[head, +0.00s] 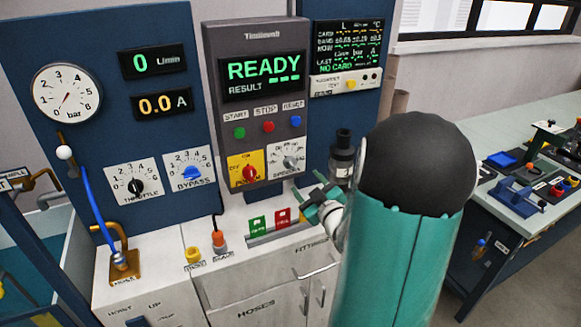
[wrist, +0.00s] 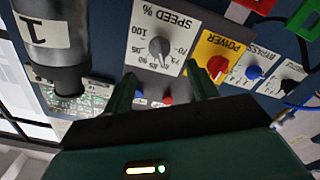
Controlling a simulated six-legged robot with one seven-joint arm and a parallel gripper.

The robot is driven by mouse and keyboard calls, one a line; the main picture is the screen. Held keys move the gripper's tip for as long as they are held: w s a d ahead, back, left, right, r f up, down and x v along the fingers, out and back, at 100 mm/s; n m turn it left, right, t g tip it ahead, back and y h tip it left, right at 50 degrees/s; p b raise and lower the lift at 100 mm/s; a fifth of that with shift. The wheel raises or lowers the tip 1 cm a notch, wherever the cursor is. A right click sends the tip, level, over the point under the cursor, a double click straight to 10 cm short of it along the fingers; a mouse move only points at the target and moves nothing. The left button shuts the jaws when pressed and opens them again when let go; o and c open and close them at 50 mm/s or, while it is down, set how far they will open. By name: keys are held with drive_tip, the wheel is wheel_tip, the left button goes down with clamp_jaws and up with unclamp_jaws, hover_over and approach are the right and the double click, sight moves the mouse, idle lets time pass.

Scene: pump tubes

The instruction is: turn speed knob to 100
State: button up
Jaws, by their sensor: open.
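The speed knob (wrist: 160,47) is a grey dial on a white plate marked SPEED %. The wrist view shows it upside down, with 100 at one end of the scale. Its light pointer seems to lie toward the 75 to 85 marks, but the exact reading is unclear. The knob also shows small in the head view (head: 291,162), right of the red power knob. My gripper (wrist: 159,72) is open and empty, its two fingers spread on either side of the knob in the wrist picture, apparently short of it. In the head view my gripper (head: 318,198) is below and right of the knob.
The yellow power plate (wrist: 216,62) sits close beside the speed plate. Start, stop and reset buttons (head: 268,126) are above it in the head view; the display (head: 263,74) reads READY. A dark cylinder (head: 342,155) stands right. Green and red cards (head: 270,221) stand below.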

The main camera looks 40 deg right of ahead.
sight(293, 167)
drive_tip(key=x, duration=1)
drive_tip(key=shift+w, duration=0.25)
drive_tip(key=c, duration=1)
